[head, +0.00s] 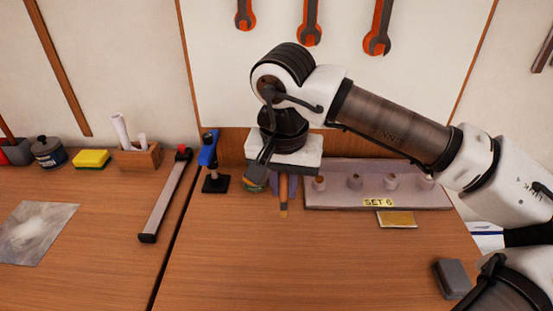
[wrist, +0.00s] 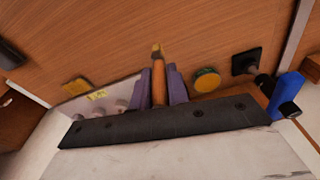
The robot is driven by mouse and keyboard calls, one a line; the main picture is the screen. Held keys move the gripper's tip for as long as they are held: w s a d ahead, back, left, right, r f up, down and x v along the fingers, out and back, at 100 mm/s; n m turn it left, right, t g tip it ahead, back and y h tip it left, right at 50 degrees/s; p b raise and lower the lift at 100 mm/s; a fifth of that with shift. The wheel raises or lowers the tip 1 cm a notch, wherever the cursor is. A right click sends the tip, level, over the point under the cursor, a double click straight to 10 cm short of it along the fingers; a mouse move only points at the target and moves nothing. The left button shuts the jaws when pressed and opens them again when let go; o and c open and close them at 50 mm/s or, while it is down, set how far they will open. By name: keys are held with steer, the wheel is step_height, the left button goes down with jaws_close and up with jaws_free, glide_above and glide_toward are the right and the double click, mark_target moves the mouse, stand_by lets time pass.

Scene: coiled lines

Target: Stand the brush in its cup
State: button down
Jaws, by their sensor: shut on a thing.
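My gripper (head: 284,183) has purple fingers and points down over the back of the table. In the wrist view its fingers (wrist: 159,88) are shut on the brush (wrist: 158,76), a slim orange-brown stick with a darker band and a pale tip. The brush also shows in the head view (head: 284,205), hanging roughly upright, tip down; whether the tip touches the table is unclear. A round green container with a yellow top (wrist: 206,80) stands apart beside the fingers; in the head view (head: 254,183) my gripper partly hides it. I cannot tell which thing is the brush's cup.
A pale tray labelled SET 6 (head: 340,201) with several small pots lies right of my gripper. A yellow pad (head: 398,219) lies before it. A blue tool on a black base (head: 209,152) stands left. A grey block (head: 451,278) lies front right. The table's middle is clear.

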steer(key=w+f+p, duration=0.1)
steer(key=w, duration=0.4)
steer(key=w+f+p, duration=0.1)
steer(key=w+p, duration=0.1)
steer(key=w, duration=0.2)
steer(key=w+f+p, duration=0.1)
steer(key=w+p, duration=0.1)
steer(key=w, duration=0.3)
steer(key=shift+w, duration=0.35)
steer(key=shift+f+b, duration=0.5)
steer(key=shift+f, duration=0.4)
steer(key=c, duration=1.4)
jaws_free()
steer(key=shift+o, duration=0.2)
steer(key=shift+r, duration=0.1)
steer(key=shift+r+p, duration=0.75)
steer(key=shift+r, duration=0.15)
step_height(320, 180, up, 11)
steer(key=s+b, duration=0.1)
steer(key=b, duration=0.1)
steer(key=shift+s+r, duration=0.15)
steer(key=shift+s, duration=0.05)
steer(key=shift+a, duration=0.1)
